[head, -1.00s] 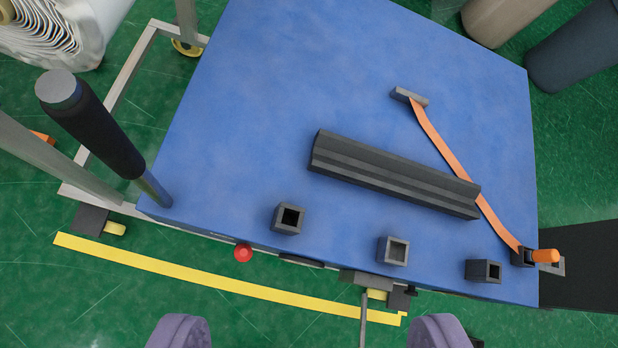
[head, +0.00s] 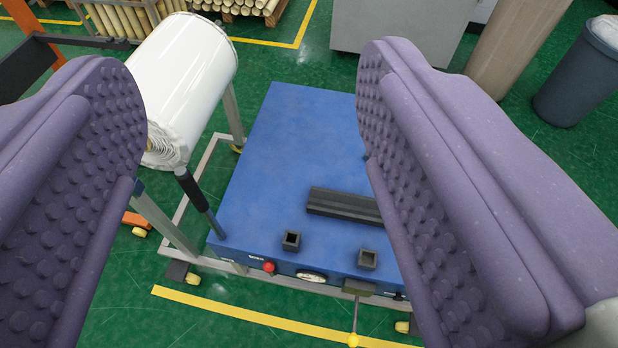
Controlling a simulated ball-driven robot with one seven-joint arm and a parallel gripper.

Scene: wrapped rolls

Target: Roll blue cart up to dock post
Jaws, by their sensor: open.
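The blue cart (head: 290,130) has a flat blue top on a grey metal frame with small wheels. A black grip on a post (head: 192,190) rises at its near left corner. A red button (head: 269,267) and a round gauge sit on its front side. My gripper (head: 250,85) is open and empty, its two purple studded fingers in the foreground on either side of the cart. The right finger hides the cart's right part. I cannot pick out a dock post for certain.
A white wrapped roll (head: 190,75) lies behind the cart's left side. A yellow floor line (head: 245,317) runs in front of the cart. A grey cabinet (head: 395,30), a brown cylinder (head: 520,45) and a dark bin (head: 580,75) stand behind. Green floor is open in front.

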